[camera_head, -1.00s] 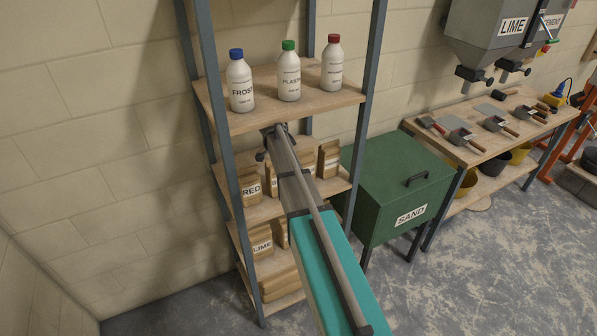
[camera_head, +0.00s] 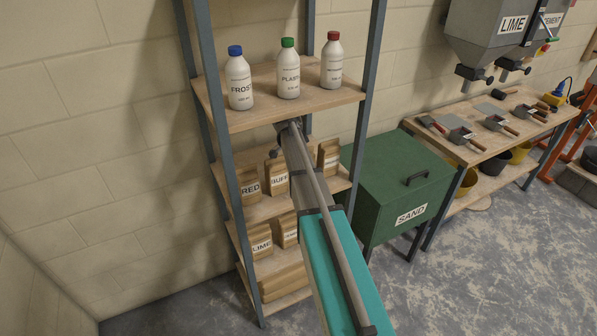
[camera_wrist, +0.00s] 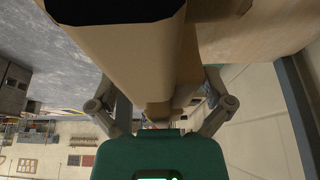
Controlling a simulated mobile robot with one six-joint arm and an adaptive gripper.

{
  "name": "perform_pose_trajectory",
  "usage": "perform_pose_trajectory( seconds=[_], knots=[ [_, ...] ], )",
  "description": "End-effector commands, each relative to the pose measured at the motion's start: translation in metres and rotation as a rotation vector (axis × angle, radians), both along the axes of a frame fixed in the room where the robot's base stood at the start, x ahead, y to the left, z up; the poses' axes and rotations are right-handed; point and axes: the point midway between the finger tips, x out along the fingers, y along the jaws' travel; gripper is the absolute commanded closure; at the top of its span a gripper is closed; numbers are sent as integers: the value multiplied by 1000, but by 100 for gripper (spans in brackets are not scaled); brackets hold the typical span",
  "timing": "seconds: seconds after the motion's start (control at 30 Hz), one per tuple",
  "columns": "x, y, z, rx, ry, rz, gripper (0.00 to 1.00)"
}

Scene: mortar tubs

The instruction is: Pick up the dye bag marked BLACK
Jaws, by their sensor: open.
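No bag reading BLACK is legible in either view. On the middle shelf, in the head view, stand brown paper bags marked RED (camera_head: 250,186) and BUFF (camera_head: 278,180). Another bag (camera_head: 329,158) stands right of my arm, its label unreadable. Anything between BUFF and that bag is hidden behind my arm. My gripper (camera_wrist: 158,88) is open in the wrist view, with its fingers spread apart. A brown surface (camera_wrist: 125,60), apparently a bag, with a very dark face at the top, fills the view just ahead of and partly between the fingers. Contact cannot be told.
The upper shelf (camera_head: 240,118), holding three bottles, lies close above my arm's far end. Shelf posts (camera_head: 225,165) stand at the sides. A LIME bag (camera_head: 260,242) and others are on the lower shelf. A green SAND bin (camera_head: 395,185) stands to the right.

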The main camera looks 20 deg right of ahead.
Motion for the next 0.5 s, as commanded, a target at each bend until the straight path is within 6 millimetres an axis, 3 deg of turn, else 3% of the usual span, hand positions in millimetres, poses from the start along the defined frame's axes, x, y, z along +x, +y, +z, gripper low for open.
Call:
perform_pose_trajectory(
  seconds=[0.47,0.5],
  knots=[
    [0,1,0,0,0,1,0],
    [0,1,0,0,0,1,7]
  ],
)
